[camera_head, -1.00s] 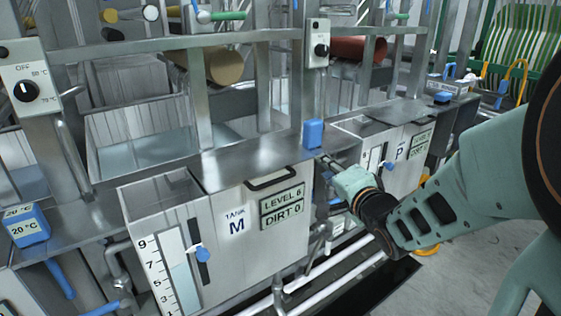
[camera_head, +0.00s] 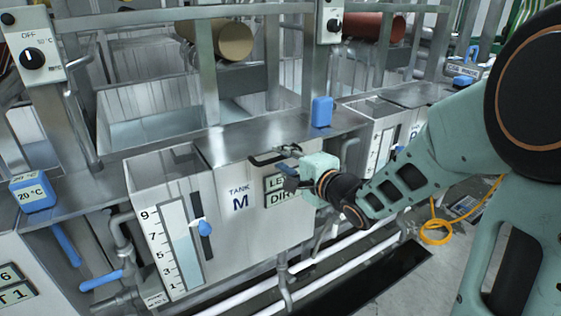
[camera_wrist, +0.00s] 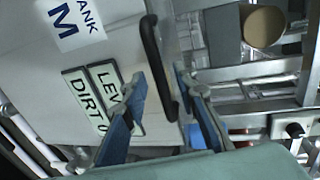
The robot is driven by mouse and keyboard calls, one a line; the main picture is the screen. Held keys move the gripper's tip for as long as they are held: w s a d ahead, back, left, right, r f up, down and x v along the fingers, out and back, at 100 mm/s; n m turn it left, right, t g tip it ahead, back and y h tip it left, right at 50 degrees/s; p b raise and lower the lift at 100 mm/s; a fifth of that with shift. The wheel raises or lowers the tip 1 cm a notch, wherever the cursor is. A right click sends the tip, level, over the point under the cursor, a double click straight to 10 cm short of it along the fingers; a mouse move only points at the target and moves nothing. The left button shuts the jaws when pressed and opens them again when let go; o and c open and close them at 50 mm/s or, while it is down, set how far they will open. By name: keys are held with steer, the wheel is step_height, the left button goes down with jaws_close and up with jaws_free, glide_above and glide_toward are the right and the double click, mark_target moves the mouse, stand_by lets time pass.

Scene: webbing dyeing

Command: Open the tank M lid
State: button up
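Tank M (camera_head: 238,227) is a pale metal box with a level scale on its front. Its grey metal lid (camera_head: 228,143) lies flat over the right part of the top; the left part is uncovered. A black bar handle (camera_head: 262,160) sits at the lid's front edge and also shows in the wrist view (camera_wrist: 150,45). My gripper (camera_head: 284,160) is at the handle's right end. In the wrist view my gripper (camera_wrist: 160,78) is open, with blue-padded fingers on either side of the handle's lower end. I cannot tell whether either finger touches it.
A blue box (camera_head: 322,111) stands on the metal ledge behind my gripper. A blue level pointer (camera_head: 203,228) is on the tank's scale. Metal posts rise behind the tank, and white pipes (camera_head: 325,260) run below it. Tank P (camera_head: 385,135) stands to the right.

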steer(key=shift+x, duration=0.8)
steer(key=shift+c, duration=0.7)
jaws_close()
